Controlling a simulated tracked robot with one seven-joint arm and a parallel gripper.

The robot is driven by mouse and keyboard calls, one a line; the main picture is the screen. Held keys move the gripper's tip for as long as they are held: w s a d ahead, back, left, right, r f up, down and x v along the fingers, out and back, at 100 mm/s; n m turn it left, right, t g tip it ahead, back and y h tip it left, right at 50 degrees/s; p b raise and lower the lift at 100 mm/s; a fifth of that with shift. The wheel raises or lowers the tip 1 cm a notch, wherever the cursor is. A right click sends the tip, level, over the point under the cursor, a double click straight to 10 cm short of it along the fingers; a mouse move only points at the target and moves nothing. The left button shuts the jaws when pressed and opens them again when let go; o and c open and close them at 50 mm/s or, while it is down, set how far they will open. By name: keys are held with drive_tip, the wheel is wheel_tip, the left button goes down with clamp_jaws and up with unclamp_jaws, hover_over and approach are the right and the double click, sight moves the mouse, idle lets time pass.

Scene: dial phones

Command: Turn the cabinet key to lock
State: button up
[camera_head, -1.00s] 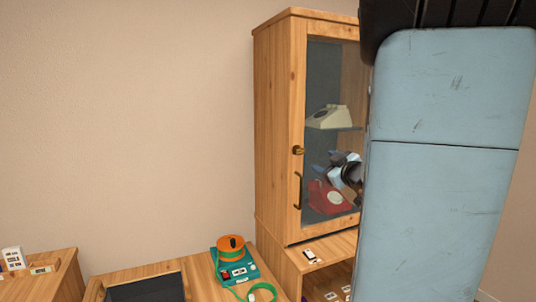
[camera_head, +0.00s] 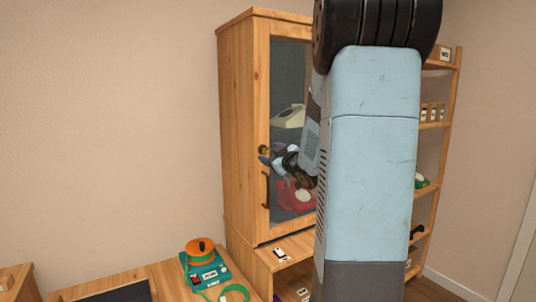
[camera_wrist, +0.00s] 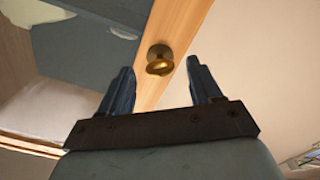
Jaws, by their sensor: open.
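The wooden cabinet (camera_head: 235,130) stands upright with its glass door closed. A brass key (camera_head: 264,149) sits on the left door frame above a dark handle (camera_head: 266,190). The key also shows in the wrist view (camera_wrist: 159,60), its bow turned roughly crosswise to the door stile. My gripper (camera_head: 268,157) is at the key in front of the door. In the wrist view my gripper (camera_wrist: 160,70) is open, with one finger on each side of the key and visible gaps. I cannot tell how far the key lies between the fingertips. My arm hides the cabinet's right part.
Behind the glass are a beige phone (camera_head: 290,116) and a red phone (camera_head: 295,195). A teal device with an orange reel (camera_head: 202,262) stands on the low desk. A shelf rack (camera_head: 440,150) stands at right. The wall left of the cabinet is clear.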

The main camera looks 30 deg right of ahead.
drive_tip(key=shift+w, duration=0.95)
drive_tip(key=shift+c, duration=0.5)
drive_tip(key=c, duration=0.9)
drive_tip(key=shift+c, duration=0.2)
drive_tip(key=shift+a, duration=0.1)
drive_tip(key=n, duration=0.5)
drive_tip(key=shift+n, duration=0.3)
drive_tip(key=n, duration=0.5)
drive_tip(key=shift+f+n, duration=0.15)
drive_tip(key=shift+n, duration=0.15)
drive_tip(key=shift+a, duration=0.1)
